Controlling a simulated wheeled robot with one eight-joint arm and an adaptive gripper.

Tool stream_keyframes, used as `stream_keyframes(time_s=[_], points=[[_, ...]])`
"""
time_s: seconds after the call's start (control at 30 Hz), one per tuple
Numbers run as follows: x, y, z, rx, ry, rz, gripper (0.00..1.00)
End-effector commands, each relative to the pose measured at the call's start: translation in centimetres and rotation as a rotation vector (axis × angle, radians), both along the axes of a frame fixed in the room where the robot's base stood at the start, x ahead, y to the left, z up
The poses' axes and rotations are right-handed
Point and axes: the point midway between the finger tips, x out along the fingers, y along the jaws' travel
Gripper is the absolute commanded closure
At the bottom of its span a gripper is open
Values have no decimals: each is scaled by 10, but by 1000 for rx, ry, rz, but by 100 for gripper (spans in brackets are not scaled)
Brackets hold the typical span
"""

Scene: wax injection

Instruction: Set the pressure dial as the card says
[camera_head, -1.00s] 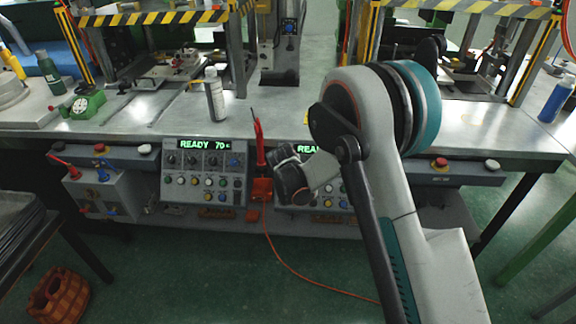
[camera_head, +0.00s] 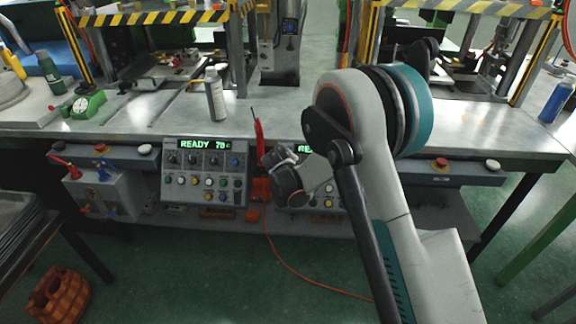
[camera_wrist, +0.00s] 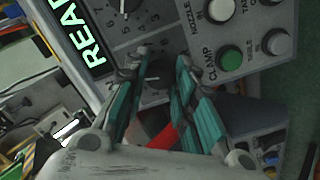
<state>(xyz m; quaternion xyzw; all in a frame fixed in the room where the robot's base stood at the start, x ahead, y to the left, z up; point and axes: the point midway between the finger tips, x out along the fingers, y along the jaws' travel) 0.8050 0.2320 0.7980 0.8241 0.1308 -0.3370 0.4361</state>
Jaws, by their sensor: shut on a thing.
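My gripper (camera_wrist: 160,62) is in front of the right-hand control panel (camera_wrist: 268,14). Its teal fingers are shut on a dial knob (camera_wrist: 153,80), which is partly covered by them. Beside it is another dial with numbers around it (camera_wrist: 124,5), and the lit green display (camera_wrist: 88,38). In the head view my gripper (camera_head: 281,176) hides most of that panel, and its display (camera_head: 304,149) is only partly visible. I cannot read the dial's setting. I cannot make out a card.
The left control panel (camera_head: 205,172) shows "READY 70". A red-handled tool (camera_head: 259,140) stands between the panels, with an orange cable (camera_head: 300,276) trailing to the floor.

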Motion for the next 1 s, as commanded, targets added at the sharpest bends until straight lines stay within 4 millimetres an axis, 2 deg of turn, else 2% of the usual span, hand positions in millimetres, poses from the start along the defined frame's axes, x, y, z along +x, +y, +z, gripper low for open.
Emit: stream_keyframes(time_s=[0.4,1.0], points=[[-1,0,-1,-188,9,157,99],[-1,0,-2,-233,12,194,99]])
